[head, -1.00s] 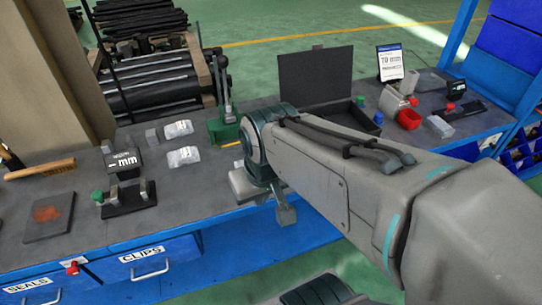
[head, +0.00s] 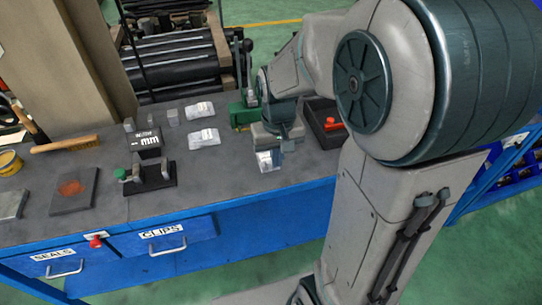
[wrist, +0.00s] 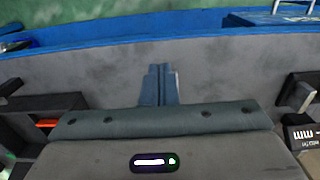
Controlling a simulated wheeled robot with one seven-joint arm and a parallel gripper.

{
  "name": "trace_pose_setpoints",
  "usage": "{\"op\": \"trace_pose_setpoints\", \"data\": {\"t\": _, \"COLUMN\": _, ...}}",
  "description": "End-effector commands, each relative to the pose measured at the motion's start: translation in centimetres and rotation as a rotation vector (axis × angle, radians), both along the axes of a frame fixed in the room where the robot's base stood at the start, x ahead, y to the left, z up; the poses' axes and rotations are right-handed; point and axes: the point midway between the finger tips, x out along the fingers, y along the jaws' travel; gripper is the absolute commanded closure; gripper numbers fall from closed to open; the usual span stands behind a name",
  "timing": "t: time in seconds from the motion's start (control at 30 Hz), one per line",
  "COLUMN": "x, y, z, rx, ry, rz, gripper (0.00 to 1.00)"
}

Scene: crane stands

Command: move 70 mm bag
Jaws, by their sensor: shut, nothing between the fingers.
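Two pale clear bags lie on the grey bench left of my gripper, a far one (head: 199,110) and a nearer one (head: 204,138). A third pale bag-like item (head: 268,160) shows at the bench's front edge, right beside my gripper. No size can be read on any of them. My gripper (head: 287,146) points down low over the bench near its front edge. In the wrist view its fingers (wrist: 158,86) are together with nothing between them. The arm hides the bench's right part.
A black block marked "mm" (head: 145,141) and a dark stand with a green knob (head: 149,180) are left. A black tray (head: 318,108) with a red item (head: 333,124) is right of my gripper. A green-based tool (head: 240,112) stands behind.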

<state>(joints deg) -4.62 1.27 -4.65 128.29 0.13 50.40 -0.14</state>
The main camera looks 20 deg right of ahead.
Motion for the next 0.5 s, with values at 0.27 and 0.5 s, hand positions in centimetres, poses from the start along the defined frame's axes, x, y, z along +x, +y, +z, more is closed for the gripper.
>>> {"op": "trace_pose_setpoints", "data": {"t": 0.27, "x": -0.2, "y": 0.0, "z": -4.8, "rx": 0.0, "ry": 0.008, "rz": 0.0, "gripper": 1.0}}
{"op": "trace_pose_setpoints", "data": {"t": 0.5, "x": -0.2, "y": 0.0, "z": -9.3, "rx": 0.0, "ry": 0.007, "rz": 0.0, "gripper": 1.0}}
